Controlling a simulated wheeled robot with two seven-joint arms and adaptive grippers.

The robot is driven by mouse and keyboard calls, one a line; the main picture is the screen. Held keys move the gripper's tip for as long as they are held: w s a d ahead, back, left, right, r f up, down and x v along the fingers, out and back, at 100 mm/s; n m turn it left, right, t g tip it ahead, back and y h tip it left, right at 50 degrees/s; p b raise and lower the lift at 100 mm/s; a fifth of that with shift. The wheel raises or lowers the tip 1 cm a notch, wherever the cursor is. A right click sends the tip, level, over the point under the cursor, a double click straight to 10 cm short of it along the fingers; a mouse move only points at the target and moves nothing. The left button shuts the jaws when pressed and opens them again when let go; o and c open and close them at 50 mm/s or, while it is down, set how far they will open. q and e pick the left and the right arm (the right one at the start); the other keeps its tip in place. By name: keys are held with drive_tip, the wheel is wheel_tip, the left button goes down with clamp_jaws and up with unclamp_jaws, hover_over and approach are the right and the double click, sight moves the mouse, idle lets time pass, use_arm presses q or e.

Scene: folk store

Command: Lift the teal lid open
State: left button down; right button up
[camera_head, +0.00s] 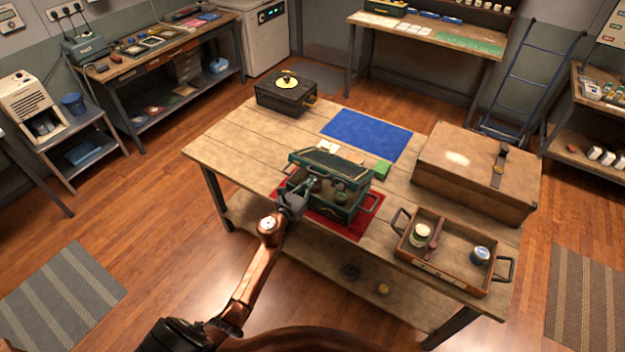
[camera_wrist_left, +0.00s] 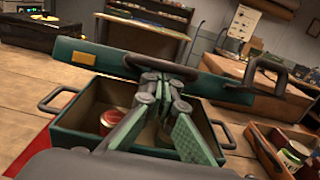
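The teal box (camera_head: 345,212) stands on a red mat (camera_head: 373,200) on the wooden workbench. Its teal lid (camera_head: 322,163) is raised at a slant, and cans show inside. In the left wrist view the lid (camera_wrist_left: 225,92) spans above the open box (camera_wrist_left: 75,125), with a dark curved handle (camera_wrist_left: 135,65) on its front. My left gripper (camera_wrist_left: 165,78) reaches over the box's front, its fingertips drawn together at this handle. The contact is partly hidden by the fingers. In the head view the left gripper (camera_head: 297,199) is at the box's front-left. My right gripper is not in view.
An open tray (camera_head: 430,267) with jars stands right of the box, and a large brown case (camera_head: 470,180) behind it. The bench's left part is clear.

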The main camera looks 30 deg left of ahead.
use_arm(q)
drive_tip(key=shift+w+r+p, duration=0.25)
drive_tip(key=shift+r+p, duration=0.05)
drive_tip(key=shift+r, duration=0.25)
drive_tip(key=shift+w+r+p, duration=0.25)
drive_tip(key=shift+r+p, duration=0.05)
drive_tip(key=shift+r, duration=0.2)
drive_tip(key=shift+w, duration=0.1)
drive_tip(key=shift+w+r+p, duration=0.3)
drive_tip(key=shift+w+r, duration=0.05)
drive_tip(key=shift+r, duration=0.2)
drive_tip(key=shift+w+r+p, duration=0.3)
drive_tip(key=shift+r, duration=0.2)
drive_tip(key=shift+d, duration=0.1)
drive_tip(key=shift+s, duration=0.1)
drive_tip(key=s, duration=1)
drive_tip(key=shift+s+a+p, duration=0.4)
drive_tip(key=shift+a, duration=0.05)
